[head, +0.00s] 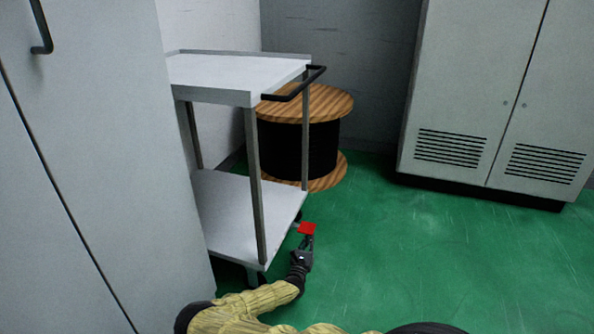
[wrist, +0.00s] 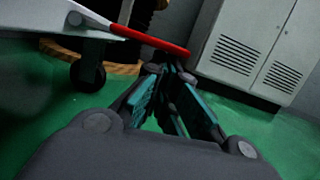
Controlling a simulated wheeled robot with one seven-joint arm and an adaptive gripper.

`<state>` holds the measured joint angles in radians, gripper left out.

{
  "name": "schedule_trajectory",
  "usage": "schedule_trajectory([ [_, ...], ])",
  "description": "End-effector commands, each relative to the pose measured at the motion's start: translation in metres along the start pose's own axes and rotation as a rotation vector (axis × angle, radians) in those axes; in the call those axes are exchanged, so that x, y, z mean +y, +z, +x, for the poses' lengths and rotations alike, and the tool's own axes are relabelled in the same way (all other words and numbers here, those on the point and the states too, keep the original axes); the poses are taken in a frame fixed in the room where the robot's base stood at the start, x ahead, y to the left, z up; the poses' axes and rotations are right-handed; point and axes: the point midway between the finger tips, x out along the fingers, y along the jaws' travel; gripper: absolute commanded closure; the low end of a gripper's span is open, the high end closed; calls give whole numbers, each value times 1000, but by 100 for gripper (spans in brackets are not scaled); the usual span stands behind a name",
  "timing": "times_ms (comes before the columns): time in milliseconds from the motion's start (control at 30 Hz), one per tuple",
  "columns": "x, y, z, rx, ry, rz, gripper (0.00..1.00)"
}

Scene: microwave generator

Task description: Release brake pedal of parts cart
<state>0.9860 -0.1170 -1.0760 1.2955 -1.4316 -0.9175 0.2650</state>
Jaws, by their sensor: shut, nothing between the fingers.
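The parts cart (head: 226,195) is a grey two-shelf trolley with a black push handle (head: 297,87). Its red brake pedal (head: 307,228) sticks out low at the right end, below the bottom shelf. In the wrist view the pedal (wrist: 150,42) is a red bar on a pale lever, sloping down to the right. My gripper (head: 306,243) is shut and empty, just in front of the pedal. In the wrist view the fingertips (wrist: 168,69) are right below the pedal's red part. I cannot tell whether they touch it.
A wooden cable spool (head: 310,135) stands behind the cart. Tall grey cabinets stand at the left (head: 85,170) and back right (head: 490,90). A cart wheel (wrist: 86,74) shows left of my gripper. The green floor (head: 440,260) to the right is clear.

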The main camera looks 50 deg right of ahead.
Motion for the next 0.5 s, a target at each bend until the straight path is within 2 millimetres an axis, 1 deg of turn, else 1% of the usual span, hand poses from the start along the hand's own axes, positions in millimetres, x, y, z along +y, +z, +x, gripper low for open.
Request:
schedule_trajectory([
  [333, 0, 0, -2, 0, 0, 1, 100],
  [433, 0, 0, -8, 1, -1, 0, 100],
  [500, 0, 0, -16, 2, -1, 0, 100],
])
